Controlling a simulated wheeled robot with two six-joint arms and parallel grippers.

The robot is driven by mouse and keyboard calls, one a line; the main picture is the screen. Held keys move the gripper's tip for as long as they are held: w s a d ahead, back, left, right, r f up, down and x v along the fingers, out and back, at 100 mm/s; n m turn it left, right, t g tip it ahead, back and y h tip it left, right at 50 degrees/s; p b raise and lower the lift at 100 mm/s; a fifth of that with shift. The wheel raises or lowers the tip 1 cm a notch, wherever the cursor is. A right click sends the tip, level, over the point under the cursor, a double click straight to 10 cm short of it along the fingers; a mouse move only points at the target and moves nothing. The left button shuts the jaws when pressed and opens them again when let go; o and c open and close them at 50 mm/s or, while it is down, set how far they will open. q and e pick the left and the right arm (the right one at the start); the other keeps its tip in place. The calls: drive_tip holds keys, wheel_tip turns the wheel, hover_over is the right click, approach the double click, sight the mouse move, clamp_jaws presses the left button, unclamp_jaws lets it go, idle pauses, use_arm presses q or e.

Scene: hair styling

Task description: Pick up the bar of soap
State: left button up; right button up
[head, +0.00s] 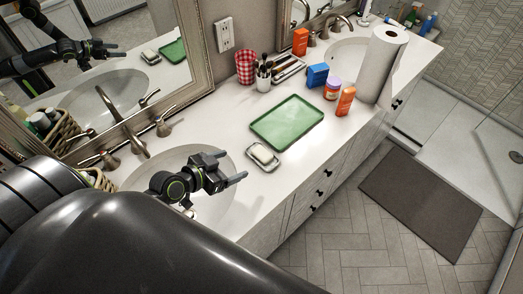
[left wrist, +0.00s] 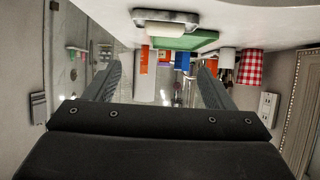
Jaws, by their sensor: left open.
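The bar of soap (head: 263,152), pale and rounded, lies in a small grey soap dish (head: 276,164) on the white counter, at the right edge of the near sink. In the left wrist view, which looks upside down, the soap (left wrist: 165,30) and its dish (left wrist: 165,15) show at the top, beyond the fingers. My left gripper (head: 234,166) is open and empty over the sink, just left of the dish and apart from it. Its two fingers (left wrist: 160,82) stand wide apart in the left wrist view. My right gripper is not in view.
A green tray (head: 287,122) lies just behind the dish. Beyond are a red checkered cup (head: 245,68), a brush holder (head: 263,82), a blue box (head: 317,75), orange bottles and a paper towel roll (head: 382,65). A faucet (head: 125,125) stands behind the near sink.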

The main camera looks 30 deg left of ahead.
sight(260, 154)
use_arm(q)
drive_tip(key=shift+x, duration=1.25)
drive_tip(key=b+x, duration=0.1)
drive_tip(key=x, duration=0.3)
drive_tip(key=shift+a+f+b, duration=0.15)
drive_tip(key=shift+f+b, duration=0.15)
drive_tip(key=shift+b, duration=0.05)
drive_tip(key=x, duration=0.2)
drive_tip(key=shift+w+b, duration=0.3)
drive_tip(key=shift+b, duration=0.1)
drive_tip(key=shift+w+f, duration=0.1)
drive_tip(key=shift+f, duration=0.1)
drive_tip(key=b+x, duration=0.1)
drive_tip(key=x, duration=0.1)
drive_tip(key=b+x, duration=0.1)
drive_tip(key=x, duration=0.1)
drive_tip(key=shift+a+f+b, duration=0.15)
drive_tip(key=shift+f+b, duration=0.2)
drive_tip(key=shift+f, duration=0.05)
drive_tip(key=shift+w+f, duration=0.1)
drive_tip(key=shift+w, duration=0.15)
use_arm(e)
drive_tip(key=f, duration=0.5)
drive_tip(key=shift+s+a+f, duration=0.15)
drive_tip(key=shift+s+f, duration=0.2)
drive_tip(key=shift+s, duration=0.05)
use_arm(q)
drive_tip(key=shift+c, duration=0.3)
